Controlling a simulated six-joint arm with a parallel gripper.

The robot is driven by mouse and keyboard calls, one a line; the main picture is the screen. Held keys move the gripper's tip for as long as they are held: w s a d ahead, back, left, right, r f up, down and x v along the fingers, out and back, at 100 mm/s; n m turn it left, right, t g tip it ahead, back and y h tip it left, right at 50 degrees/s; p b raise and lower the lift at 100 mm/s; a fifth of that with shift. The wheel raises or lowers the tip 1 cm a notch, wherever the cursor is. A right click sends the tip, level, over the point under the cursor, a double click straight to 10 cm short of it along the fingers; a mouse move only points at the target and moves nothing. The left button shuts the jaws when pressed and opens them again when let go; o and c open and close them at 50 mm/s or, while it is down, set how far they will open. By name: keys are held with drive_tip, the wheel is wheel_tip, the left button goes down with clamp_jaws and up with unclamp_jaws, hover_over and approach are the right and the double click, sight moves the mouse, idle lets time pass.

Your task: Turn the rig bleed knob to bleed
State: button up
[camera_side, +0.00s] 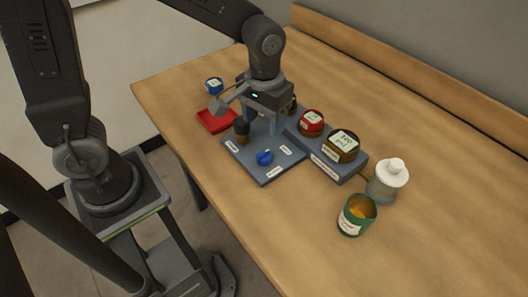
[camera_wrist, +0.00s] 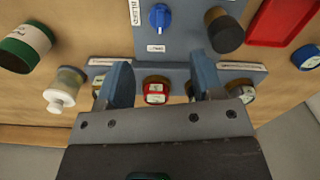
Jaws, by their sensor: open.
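The blue bleed knob (camera_side: 265,157) sits on the grey-blue rig plate (camera_side: 262,177), with small white labels around it. In the wrist view the knob (camera_wrist: 160,17) is at the top centre, with a white label just below it. My gripper (camera_side: 264,127) is over the back part of the rig, behind the knob and apart from it. In the wrist view my gripper (camera_wrist: 160,82) has its two blue fingers spread wide with nothing held between them. The label text is too small to read for certain.
A dark cylinder (camera_side: 242,131) stands on the plate left of the knob. A raised rack behind holds a red-lidded jar (camera_side: 312,122) and a brown jar (camera_side: 343,146). A red tray (camera_side: 217,120), blue-lidded jar (camera_side: 214,86), white-capped bottle (camera_side: 387,184) and green can (camera_side: 357,215) stand around it.

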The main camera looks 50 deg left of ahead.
sight(264, 152)
wheel_tip(264, 152, down, 11)
drive_tip(key=shift+r, duration=0.1)
drive_tip(key=shift+c, duration=0.2)
drive_tip(key=c, duration=0.9)
